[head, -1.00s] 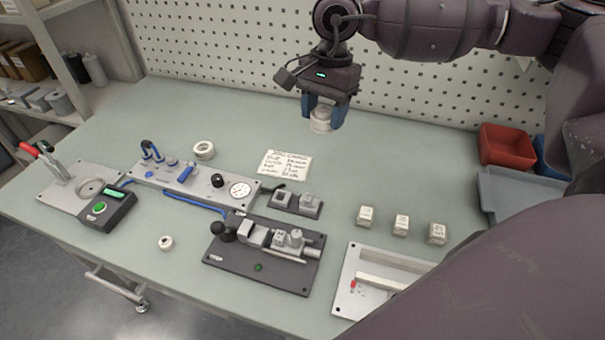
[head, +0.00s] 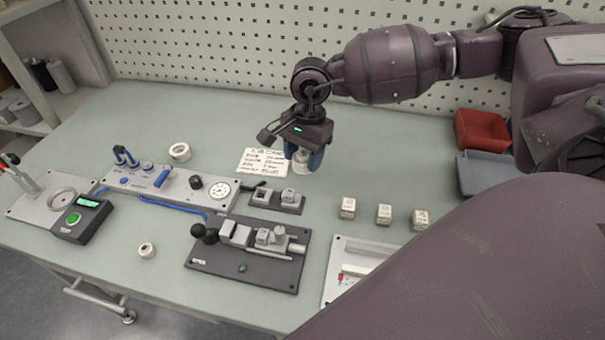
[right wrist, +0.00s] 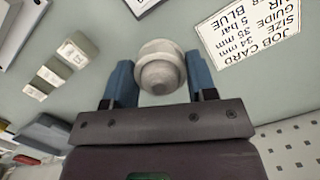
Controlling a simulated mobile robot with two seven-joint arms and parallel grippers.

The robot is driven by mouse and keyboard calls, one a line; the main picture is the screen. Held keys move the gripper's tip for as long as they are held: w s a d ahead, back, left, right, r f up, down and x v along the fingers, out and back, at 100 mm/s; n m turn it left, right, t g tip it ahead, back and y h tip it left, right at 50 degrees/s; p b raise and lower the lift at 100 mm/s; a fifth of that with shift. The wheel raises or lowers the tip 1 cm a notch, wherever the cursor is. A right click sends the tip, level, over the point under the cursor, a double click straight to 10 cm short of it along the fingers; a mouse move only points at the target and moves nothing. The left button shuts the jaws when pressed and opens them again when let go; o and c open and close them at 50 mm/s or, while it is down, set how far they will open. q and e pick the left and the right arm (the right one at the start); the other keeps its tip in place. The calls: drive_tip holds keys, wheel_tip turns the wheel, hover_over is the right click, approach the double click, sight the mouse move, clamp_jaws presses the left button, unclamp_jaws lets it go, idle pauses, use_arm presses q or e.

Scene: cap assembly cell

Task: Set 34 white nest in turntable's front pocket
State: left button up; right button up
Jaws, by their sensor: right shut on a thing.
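My right gripper (head: 303,157) has its blue fingers shut on a white round stepped piece (head: 302,164), held above the table just right of the job card. In the right wrist view the piece (right wrist: 160,68) sits between the two fingers; no size mark on it is readable. A grey plate (head: 35,209) at the far left has a round ringed recess (head: 62,199) and a red-handled clamp. I cannot tell whether it is the turntable, and no front pocket is clearly identifiable. My left gripper is not in view.
White rings stand behind (head: 180,152) and in front (head: 147,251) of the gauge panel (head: 165,188). A dark fixture (head: 245,265) is at front centre. Several small marked blocks (head: 384,214) stand right of it. The job card (head: 262,162) lies flat. A red bin (head: 482,131) is at right.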

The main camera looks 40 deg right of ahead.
sight(303, 185)
drive_tip(key=shift+f, duration=2.95)
drive_tip(key=shift+b, duration=0.3)
drive_tip(key=shift+f, duration=0.2)
drive_tip(key=o, duration=0.9)
drive_tip(key=shift+r, duration=0.15)
